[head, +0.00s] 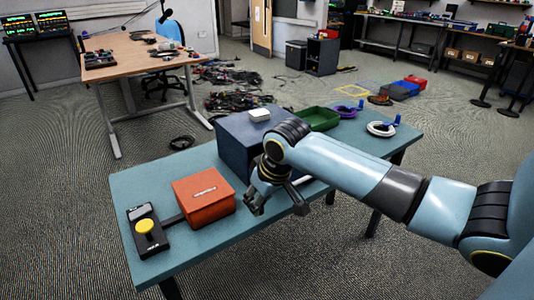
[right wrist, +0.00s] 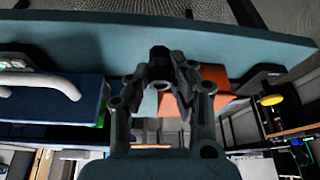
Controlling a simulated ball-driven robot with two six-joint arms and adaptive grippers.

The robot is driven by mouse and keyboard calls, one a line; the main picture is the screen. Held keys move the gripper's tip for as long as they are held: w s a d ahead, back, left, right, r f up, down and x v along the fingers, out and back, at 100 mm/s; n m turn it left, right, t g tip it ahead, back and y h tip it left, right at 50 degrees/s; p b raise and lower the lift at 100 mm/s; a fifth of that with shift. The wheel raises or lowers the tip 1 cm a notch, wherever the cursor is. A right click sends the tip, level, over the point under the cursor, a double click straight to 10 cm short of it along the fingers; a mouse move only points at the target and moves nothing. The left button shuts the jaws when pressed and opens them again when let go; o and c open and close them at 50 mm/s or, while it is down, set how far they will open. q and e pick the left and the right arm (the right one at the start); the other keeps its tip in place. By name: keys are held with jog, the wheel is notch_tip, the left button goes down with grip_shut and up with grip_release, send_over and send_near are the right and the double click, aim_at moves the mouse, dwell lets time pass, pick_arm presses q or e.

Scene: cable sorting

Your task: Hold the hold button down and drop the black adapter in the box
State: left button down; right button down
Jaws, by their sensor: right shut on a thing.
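My right gripper (head: 256,200) is above the blue-green table, just right of the orange box (head: 205,212). In the right wrist view its fingers (right wrist: 162,78) are shut on a small dark block, the black adapter (right wrist: 158,56). In the head view the adapter is hard to tell from the dark fingers. The hold button is a yellow round knob (head: 145,226) on a black unit at the table's left end. A dark strip runs between it and the box. Nothing touches the button. My left gripper is not in view.
A dark blue bin (head: 228,138) with a white item (head: 259,114) on it stands behind my right gripper. A green tray (head: 318,118), a purple coil (head: 346,111) and a white coil (head: 381,129) lie farther right. Free table top (head: 205,246) lies in front of the orange box.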

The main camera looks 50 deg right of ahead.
jog(key=w+a+r+n+y+p, duration=0.1)
jog(key=w+a+r+n+p, duration=0.1)
jog(key=w+a+p, duration=0.3)
jog(key=shift+w+a+r+n+p, duration=0.35)
jog(key=shift+w+a, duration=0.35)
jog(key=shift+a, duration=0.3)
jog(key=shift+s, duration=0.1)
